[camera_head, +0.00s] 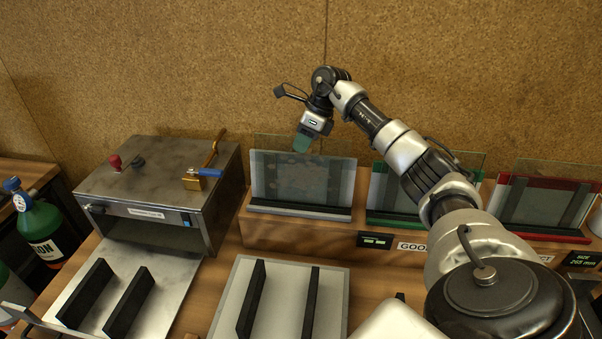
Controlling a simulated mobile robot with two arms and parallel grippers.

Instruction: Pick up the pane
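A glass pane (303,180) with a pale, blotchy, reflective face stands upright, leaning slightly, in the left rack (300,211) on the wooden shelf. My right gripper (303,142) points down just above the top edge of this pane. Its tips look teal. I cannot tell whether they touch the pane or how far apart they are. Other panes stand in the green-based rack (393,217) and the red-based rack (545,205); my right arm partly covers the green one. My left gripper is out of view.
A metal machine (160,180) with a red knob and blue-handled lever stands at left, its plate with black bars in front. A grey plate (283,300) with two black bars lies front centre. A green gas bottle (42,232) stands far left.

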